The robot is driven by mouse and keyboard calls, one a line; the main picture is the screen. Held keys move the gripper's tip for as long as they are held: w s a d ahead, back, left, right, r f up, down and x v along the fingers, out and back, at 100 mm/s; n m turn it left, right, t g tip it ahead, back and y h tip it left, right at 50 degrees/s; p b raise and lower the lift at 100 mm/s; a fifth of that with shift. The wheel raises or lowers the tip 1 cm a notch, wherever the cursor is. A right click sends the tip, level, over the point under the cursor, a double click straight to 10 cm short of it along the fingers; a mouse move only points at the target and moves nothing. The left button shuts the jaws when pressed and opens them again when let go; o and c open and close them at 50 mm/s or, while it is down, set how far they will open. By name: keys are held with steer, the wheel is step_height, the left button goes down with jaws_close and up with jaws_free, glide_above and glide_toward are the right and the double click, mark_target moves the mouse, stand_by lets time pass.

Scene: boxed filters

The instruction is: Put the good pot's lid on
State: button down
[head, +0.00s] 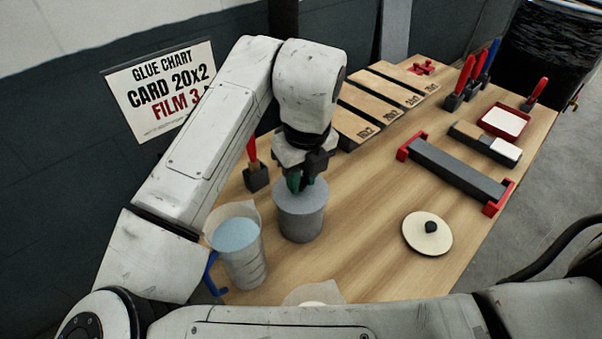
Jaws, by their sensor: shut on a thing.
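My gripper (302,182), with teal fingertips, points down at the top of a grey cylindrical pot (300,222) in the middle of the table. It is shut on the top piece there, which appears to be a grey lid (312,197); the fingers hide the grasped part. The grey top is at the pot's rim, but I cannot tell whether it is fully seated. A cream round lid (424,240) with a dark knob lies on the table to the right, apart from the pot.
A clear jug (245,262) with a blue handle stands close left of the pot. A red-handled tool in a dark block (256,178) is behind. Wooden boards (385,90), a grey bar with red ends (455,172) and a red tray (505,123) lie farther back. The table (365,260) between pot and cream lid is clear.

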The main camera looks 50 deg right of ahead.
steer(key=shift+f, duration=0.25)
stand_by(0.4)
steer(key=c, duration=0.8)
jaws_free()
steer(key=shift+c, duration=0.2)
steer(key=shift+o, duration=0.4)
steer(key=o, duration=0.5)
steer(key=shift+r, duration=0.15)
steer(key=shift+r+p, duration=2.95)
steer(key=shift+r, duration=0.95)
